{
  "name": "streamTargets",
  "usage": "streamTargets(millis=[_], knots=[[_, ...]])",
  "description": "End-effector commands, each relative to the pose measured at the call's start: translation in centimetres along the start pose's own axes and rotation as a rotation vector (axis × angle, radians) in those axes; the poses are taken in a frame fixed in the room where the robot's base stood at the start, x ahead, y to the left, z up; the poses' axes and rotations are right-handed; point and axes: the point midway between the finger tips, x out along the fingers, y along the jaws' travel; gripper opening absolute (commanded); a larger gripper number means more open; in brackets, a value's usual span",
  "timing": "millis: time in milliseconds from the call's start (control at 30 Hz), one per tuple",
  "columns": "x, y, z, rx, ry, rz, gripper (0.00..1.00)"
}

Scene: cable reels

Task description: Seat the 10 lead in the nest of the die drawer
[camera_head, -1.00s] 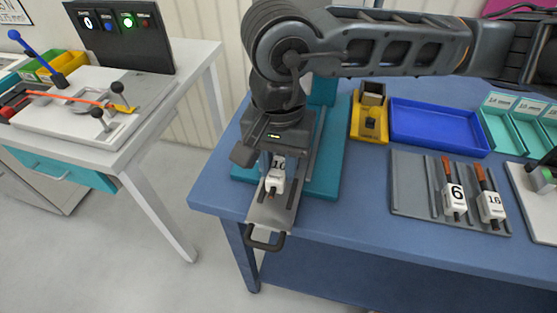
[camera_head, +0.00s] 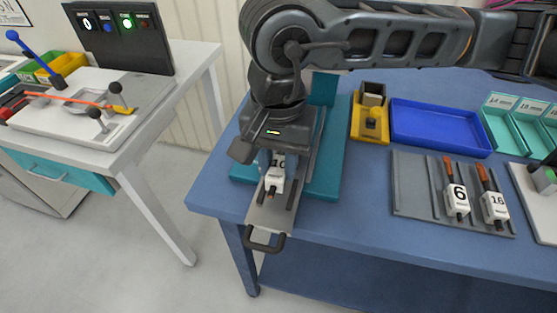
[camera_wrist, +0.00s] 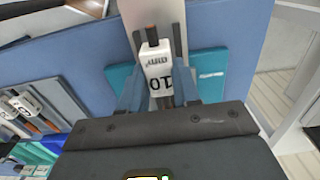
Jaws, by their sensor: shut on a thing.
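The 10 lead (camera_head: 274,178) is a white block with a black "10" and a dark tip. It also shows in the wrist view (camera_wrist: 157,66). My gripper (camera_wrist: 158,93) is shut on it, with blue fingers on both sides of the block. The block is over the grey die drawer (camera_head: 279,217), which is pulled out towards the front of the teal press base (camera_head: 327,178) and has a dark handle (camera_head: 263,240). The nest is hidden under the lead and gripper. I cannot tell whether the lead touches the drawer.
Leads marked 6 (camera_head: 457,201) and 16 (camera_head: 493,207) lie in a grey rack (camera_head: 415,185) to the right. Behind are a yellow stand (camera_head: 368,128) and an empty blue tray (camera_head: 440,125). A white bench (camera_head: 150,125) stands apart at left.

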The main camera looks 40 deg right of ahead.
Motion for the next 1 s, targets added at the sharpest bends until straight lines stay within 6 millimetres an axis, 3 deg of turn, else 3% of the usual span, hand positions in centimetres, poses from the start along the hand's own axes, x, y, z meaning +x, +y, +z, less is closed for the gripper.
streamTargets(millis=[600, 1000], knots=[[1.8, 0.0, 0.0, -0.001, 0.0, 0.0, 0.0], [1.7, 0.0, 0.0, 0.0, 0.0, -0.001, 0.0]])
